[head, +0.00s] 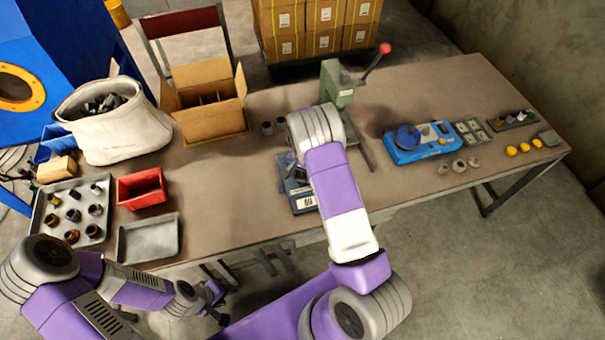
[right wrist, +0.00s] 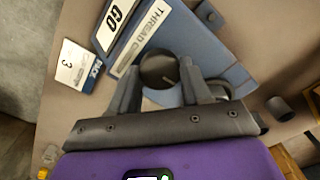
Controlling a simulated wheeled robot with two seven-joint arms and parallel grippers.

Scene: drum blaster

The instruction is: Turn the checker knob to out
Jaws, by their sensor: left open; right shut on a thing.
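The blue thread checker (head: 300,198) lies on the table near its front edge, partly hidden under my right arm in the head view. In the right wrist view the checker (right wrist: 232,72) shows a GO plate and a THREAD label. Its round dark knob (right wrist: 158,68) has a pale mark on its right side. My right gripper (right wrist: 160,72) has one finger on each side of the knob and is shut on it. My left gripper (head: 216,299) is open and empty, in front of the table and away from the checker.
A green press (head: 338,85) with a red-tipped lever stands behind the checker. A red bin (head: 141,188), a grey tray (head: 148,240) and a tray of fittings (head: 48,228) are at left. A blue gauge unit (head: 418,145) is at right. Small dark cylinders stand near the press.

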